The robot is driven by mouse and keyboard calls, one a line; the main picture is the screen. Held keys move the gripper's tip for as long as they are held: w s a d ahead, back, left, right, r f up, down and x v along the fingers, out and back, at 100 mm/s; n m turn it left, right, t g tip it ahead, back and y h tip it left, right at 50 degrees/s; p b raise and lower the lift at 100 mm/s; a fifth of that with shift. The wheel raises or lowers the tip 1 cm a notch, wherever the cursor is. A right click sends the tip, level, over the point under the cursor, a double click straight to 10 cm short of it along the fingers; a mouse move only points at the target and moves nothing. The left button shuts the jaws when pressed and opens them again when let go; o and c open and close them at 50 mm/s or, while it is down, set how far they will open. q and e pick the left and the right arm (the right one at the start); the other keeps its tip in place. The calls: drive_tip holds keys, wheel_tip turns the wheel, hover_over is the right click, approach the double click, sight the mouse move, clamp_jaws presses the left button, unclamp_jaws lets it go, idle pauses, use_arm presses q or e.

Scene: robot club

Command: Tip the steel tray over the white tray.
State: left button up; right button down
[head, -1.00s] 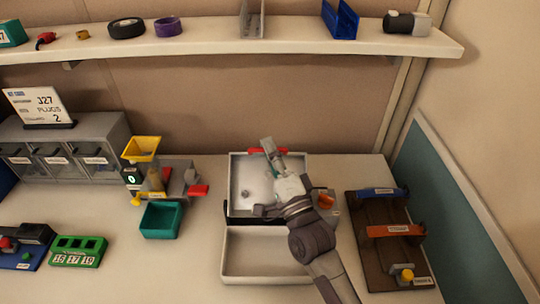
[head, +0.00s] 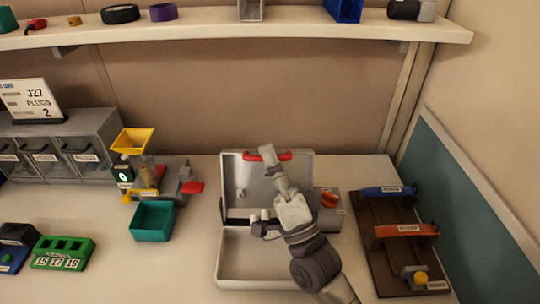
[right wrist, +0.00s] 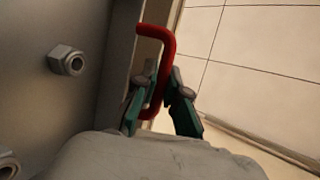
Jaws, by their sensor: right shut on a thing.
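The steel tray (head: 307,172) is tilted, its far side with the red handle (head: 283,155) raised and its near edge low at the back of the white tray (head: 232,262). My right gripper (head: 270,163) is shut on the red handle, which also shows between its teal-padded fingers in the right wrist view (right wrist: 168,62). One metal fitting (head: 240,193) shows on the tilted floor; the wrist view shows a hex fitting (right wrist: 67,61) too. A few pale fittings (head: 254,216) are at the low edge. The white tray's visible part looks empty; my arm hides its right side.
A grey box with an orange knob (head: 329,199) stands right of the steel tray. A brown rack with blue and orange handles (head: 400,230) is further right. A teal bin (head: 153,221) and yellow-funnel device (head: 132,141) are left. A shelf (head: 200,28) runs above.

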drive_tip(key=shift+n+y, duration=0.3)
drive_tip(key=shift+s+f+b, duration=0.2)
drive_tip(key=shift+s, duration=0.85)
drive_tip(key=shift+s+f+b, duration=0.15)
drive_tip(key=shift+s, duration=0.9)
drive_tip(key=c, duration=1.5)
unclamp_jaws()
drive_tip(key=shift+s, duration=0.1)
drive_tip(key=v, duration=0.7)
drive_tip(key=shift+s+f, duration=0.1)
drive_tip(key=shift+f, duration=0.15)
